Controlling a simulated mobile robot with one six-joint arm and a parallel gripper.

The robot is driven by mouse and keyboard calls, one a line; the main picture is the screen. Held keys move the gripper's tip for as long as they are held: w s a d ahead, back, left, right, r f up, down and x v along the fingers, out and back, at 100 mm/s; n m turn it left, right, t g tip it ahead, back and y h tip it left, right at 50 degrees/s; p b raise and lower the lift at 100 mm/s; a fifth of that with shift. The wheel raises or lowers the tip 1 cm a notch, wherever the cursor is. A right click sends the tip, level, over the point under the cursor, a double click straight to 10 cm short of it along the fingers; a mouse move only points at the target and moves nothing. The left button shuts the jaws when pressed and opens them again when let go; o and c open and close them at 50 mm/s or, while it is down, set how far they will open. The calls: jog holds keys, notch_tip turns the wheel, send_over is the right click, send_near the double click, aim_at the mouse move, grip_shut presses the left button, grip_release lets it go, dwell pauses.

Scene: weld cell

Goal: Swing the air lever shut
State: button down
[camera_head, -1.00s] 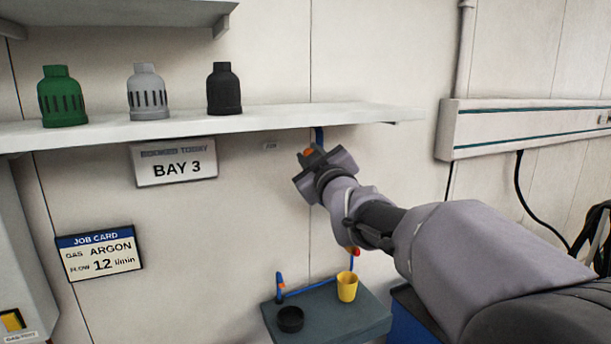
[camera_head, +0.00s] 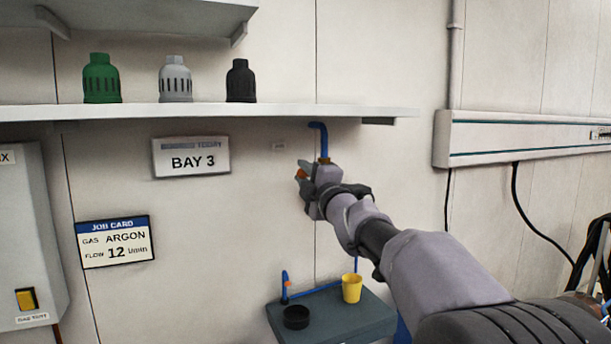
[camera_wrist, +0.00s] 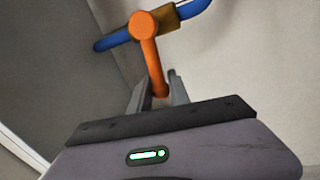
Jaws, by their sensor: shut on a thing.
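The orange air lever (camera_wrist: 148,55) shows in the wrist view, with its round hub at the brass valve (camera_wrist: 178,14) on a blue pipe (camera_wrist: 112,41). The lever slants from the hub down between my fingers, at an angle to the pipe. My gripper (camera_wrist: 158,92) is shut on the lever's free end. In the head view the blue pipe (camera_head: 321,135) comes down from under the shelf. My gripper (camera_head: 304,174) is just below it, with a bit of the orange lever (camera_head: 301,175) at its tips. My wrist hides most of the valve there.
A shelf (camera_head: 200,112) with green (camera_head: 101,80), grey (camera_head: 175,80) and black (camera_head: 241,81) caps runs above my gripper. Below is a small grey table (camera_head: 340,318) with a yellow cup (camera_head: 351,288) and a black dish (camera_head: 296,317).

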jog(key=shift+f+n+y+b, duration=0.3)
jog(key=shift+f+n, duration=0.15)
jog(key=shift+n, duration=0.35)
jog(key=c, duration=1.4)
grip_release()
jog(key=shift+s, duration=0.1)
jog(key=v, duration=1.7)
jog(key=shift+s+d, duration=0.1)
